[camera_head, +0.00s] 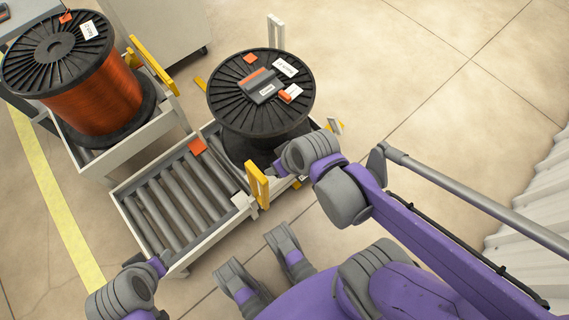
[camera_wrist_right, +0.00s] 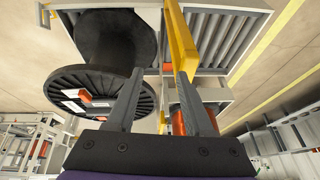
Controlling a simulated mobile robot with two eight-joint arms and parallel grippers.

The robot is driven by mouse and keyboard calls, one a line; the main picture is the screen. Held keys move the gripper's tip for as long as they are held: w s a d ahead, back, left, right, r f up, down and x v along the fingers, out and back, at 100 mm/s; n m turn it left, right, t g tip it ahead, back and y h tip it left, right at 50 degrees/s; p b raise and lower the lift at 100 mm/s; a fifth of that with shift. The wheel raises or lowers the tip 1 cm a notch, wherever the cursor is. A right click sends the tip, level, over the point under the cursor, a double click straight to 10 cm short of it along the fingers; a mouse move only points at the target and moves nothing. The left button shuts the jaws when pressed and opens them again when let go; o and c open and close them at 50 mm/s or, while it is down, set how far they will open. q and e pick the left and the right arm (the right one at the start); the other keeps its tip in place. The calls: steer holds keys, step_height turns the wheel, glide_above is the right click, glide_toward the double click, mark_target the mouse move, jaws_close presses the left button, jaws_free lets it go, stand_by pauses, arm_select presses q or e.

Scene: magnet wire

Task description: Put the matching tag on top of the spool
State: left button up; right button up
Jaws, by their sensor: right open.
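The black spool (camera_head: 260,92) stands upright on the roller conveyor; in the right wrist view it shows inverted (camera_wrist_right: 100,85). On its top flange lie an orange tag (camera_head: 251,59), a white label (camera_head: 285,67), a grey device (camera_head: 262,87) and a smaller orange piece with white (camera_head: 290,93).
A second spool (camera_head: 98,98) with copper-coloured wire, an orange tag (camera_head: 66,17) and a white label (camera_head: 89,30) stands at upper left. A yellow post (camera_head: 258,185) rises by my right gripper; it also shows in the right wrist view (camera_wrist_right: 181,40). Conveyor rollers (camera_head: 170,205) are bare.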

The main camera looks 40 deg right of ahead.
steer(key=shift+s+a+r+h, duration=0.1)
steer(key=shift+s+r+h, duration=0.2)
steer(key=shift+s, duration=0.5)
steer(key=shift+s+a+r+h, duration=0.1)
steer(key=shift+s+r+h, duration=0.2)
steer(key=shift+s, duration=0.5)
steer(key=shift+r, duration=0.1)
